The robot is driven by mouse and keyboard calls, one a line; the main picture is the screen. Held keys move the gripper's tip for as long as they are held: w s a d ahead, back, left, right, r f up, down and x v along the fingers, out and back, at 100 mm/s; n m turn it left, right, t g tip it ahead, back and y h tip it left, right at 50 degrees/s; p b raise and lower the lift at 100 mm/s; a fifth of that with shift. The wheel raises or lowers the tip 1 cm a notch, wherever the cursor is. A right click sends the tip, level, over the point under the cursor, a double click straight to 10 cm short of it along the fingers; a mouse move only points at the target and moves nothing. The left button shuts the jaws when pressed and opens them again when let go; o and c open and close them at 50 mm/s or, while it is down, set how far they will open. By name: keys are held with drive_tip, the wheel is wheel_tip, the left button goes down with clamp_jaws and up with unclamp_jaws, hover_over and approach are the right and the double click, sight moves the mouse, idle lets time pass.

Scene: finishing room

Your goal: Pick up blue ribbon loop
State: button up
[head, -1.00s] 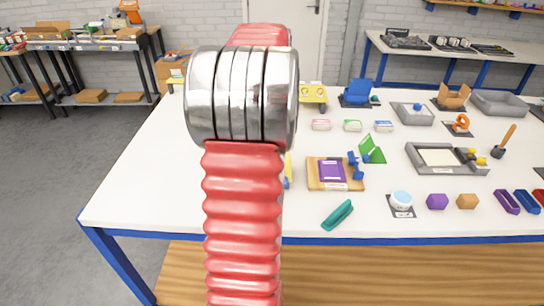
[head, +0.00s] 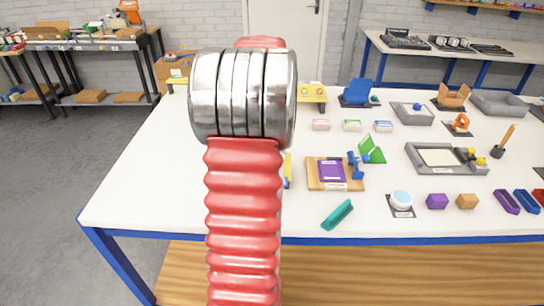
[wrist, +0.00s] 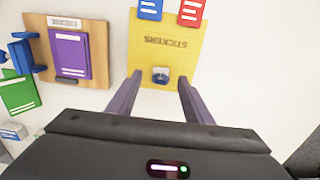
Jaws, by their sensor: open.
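My gripper (wrist: 160,79) is open in the wrist view, its two purple-grey fingers apart over a yellow board (wrist: 180,68) marked STICKERS. Nothing is visibly gripped. In the head view my red arm hides the gripper and most of the yellow board (head: 289,167). A larger blue item (wrist: 22,55) lies at the left of the wrist view and also shows in the head view (head: 356,166).
A blue card (wrist: 150,9) and a red card (wrist: 191,11) lie at the yellow board's top edge. A wooden board (head: 315,181) with a purple booklet (head: 332,171) and a green folded piece (head: 372,151) are nearby. A teal piece (head: 337,215) lies near the front edge. The table's left part is clear.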

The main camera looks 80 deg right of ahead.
drive_tip(key=shift+c, duration=0.4)
drive_tip(key=c, duration=1)
drive_tip(key=shift+r, duration=0.1)
wheel_tip(320, 180, up, 10)
drive_tip(key=shift+f, duration=0.1)
idle(0.4)
